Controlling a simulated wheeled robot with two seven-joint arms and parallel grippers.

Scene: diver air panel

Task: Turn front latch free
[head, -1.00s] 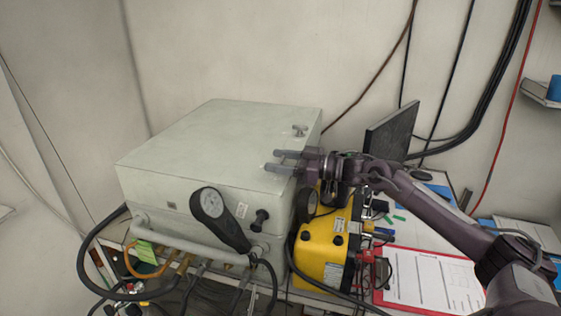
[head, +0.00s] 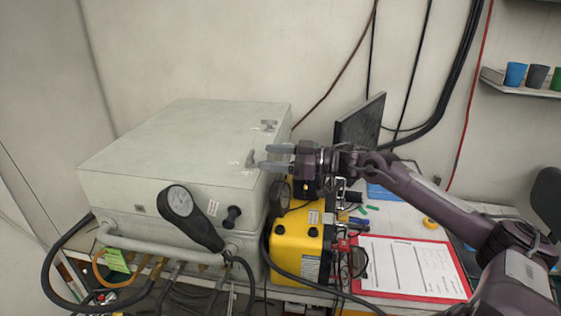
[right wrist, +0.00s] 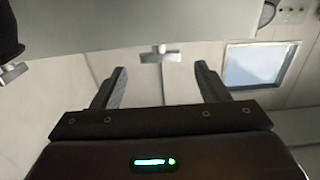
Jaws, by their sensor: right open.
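The grey-white metal box (head: 165,150) stands on the bench with its lid down. The front latch (head: 251,158) is a small metal handle on the lid near the right edge. A second, rear latch (head: 268,125) sits farther back on that edge. My right gripper (head: 266,157) is open, its fingers pointing left, with the tips just right of the front latch. In the right wrist view a T-shaped metal latch (right wrist: 160,54) shows beyond and between the two open fingers, apart from them. My left gripper is not in view.
A dark gauge (head: 180,202) and a black knob (head: 233,213) stick out of the box's front. A yellow unit (head: 298,243) stands right of the box, below my right arm. A monitor (head: 361,122) stands behind. A red clipboard (head: 408,268) lies at right.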

